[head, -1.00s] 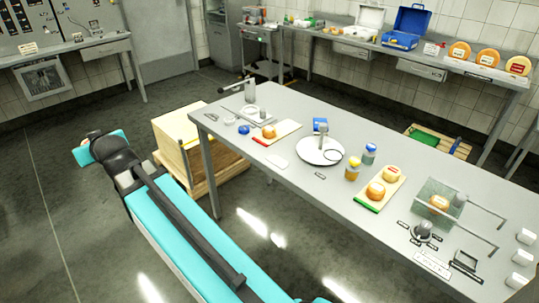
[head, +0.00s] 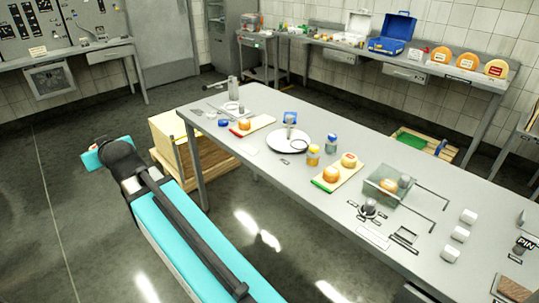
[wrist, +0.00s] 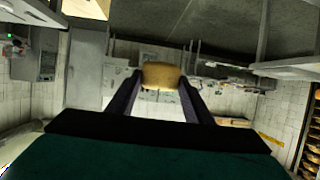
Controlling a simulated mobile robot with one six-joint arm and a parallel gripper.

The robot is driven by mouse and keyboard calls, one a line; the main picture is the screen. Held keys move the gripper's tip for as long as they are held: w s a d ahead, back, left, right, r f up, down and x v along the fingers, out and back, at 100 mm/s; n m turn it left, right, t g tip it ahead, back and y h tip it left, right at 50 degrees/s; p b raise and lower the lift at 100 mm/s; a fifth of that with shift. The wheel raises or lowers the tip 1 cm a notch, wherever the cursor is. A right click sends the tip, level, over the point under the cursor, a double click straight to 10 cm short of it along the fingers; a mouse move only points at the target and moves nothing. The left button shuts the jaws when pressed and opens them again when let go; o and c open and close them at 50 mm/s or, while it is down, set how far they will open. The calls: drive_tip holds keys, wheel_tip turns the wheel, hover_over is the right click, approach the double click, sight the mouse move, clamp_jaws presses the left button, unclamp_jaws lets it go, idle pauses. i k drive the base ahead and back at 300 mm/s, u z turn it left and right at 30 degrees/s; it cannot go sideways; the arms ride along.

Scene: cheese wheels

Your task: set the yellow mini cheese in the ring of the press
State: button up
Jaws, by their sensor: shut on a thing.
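In the wrist view my gripper (wrist: 160,84) is shut on a yellow-tan mini cheese (wrist: 161,73), held between the two dark fingertips, up off any surface. The hand itself is not visible in the head view. There, what looks like the press (head: 233,90), a grey post with a dark lever, stands at the far left end of the grey table. A small pale ring shape (head: 233,108) lies at its foot, too small to make out well. The held cheese is apart from it; the distance cannot be told.
A wooden crate (head: 172,140) stands left of the table.

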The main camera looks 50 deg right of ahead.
sight(231, 107)
drive_tip(key=u, duration=0.05)
drive_tip(key=k, duration=1.3)
drive_tip(key=z, duration=0.6)
drive_tip(key=i, duration=1)
